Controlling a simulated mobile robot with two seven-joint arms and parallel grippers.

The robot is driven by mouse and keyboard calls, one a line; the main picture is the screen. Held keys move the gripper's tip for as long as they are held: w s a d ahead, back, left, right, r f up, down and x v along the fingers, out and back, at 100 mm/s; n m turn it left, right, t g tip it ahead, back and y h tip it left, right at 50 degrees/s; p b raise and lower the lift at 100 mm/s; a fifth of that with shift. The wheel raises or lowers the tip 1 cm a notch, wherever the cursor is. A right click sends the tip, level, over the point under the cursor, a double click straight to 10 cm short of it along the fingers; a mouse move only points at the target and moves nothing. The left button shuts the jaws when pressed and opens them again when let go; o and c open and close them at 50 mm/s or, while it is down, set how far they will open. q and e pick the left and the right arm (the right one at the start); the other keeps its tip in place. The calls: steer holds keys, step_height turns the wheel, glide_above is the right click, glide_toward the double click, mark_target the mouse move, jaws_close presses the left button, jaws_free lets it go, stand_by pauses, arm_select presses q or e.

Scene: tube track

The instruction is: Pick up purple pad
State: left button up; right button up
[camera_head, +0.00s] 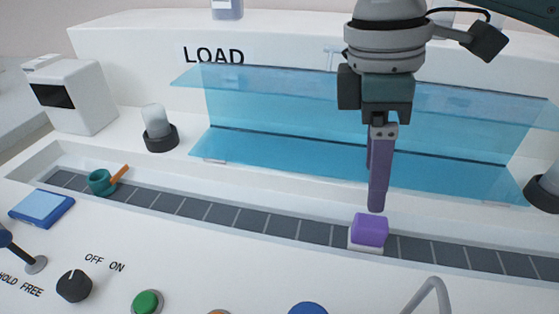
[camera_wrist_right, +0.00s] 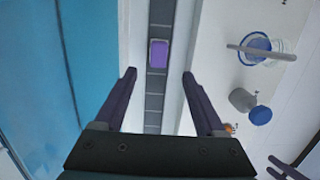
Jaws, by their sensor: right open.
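The purple pad (camera_head: 370,229) is a small block sitting on a white base on the dark segmented track (camera_head: 270,222), right of the middle in the head view. In the right wrist view the purple pad (camera_wrist_right: 158,53) lies on the track beyond the fingertips, roughly midway between their lines. My right gripper (camera_head: 377,206) points down just above the pad, apart from it. In the right wrist view its two fingers (camera_wrist_right: 159,74) are spread wide with nothing between them.
Clear blue panels (camera_head: 330,160) stand behind the track under the LOAD label. A teal cup with an orange stick (camera_head: 100,182) sits at the track's left. A blue pad (camera_head: 42,207), a black knob (camera_head: 74,286) and a green button (camera_head: 147,303) are in front. A grey curved handle (camera_head: 432,292) rises front right.

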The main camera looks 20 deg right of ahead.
mark_target(372, 222)
steer(key=shift+w+d+f, duration=0.1)
steer(key=shift+d+f, duration=0.05)
steer(key=shift+f, duration=0.4)
steer(key=f, duration=0.1)
steer(key=f+b, duration=0.1)
steer(key=f, duration=0.2)
steer(key=shift+s+d, duration=0.25)
steer(key=shift+d, duration=0.1)
steer(key=f, duration=0.1)
steer(key=f+b, duration=0.1)
steer(key=f, duration=0.1)
steer(key=f+b, duration=0.1)
steer(key=shift+s+d+f, duration=0.25)
steer(key=shift+d+f, duration=0.05)
steer(key=shift+d, duration=0.05)
jaws_close()
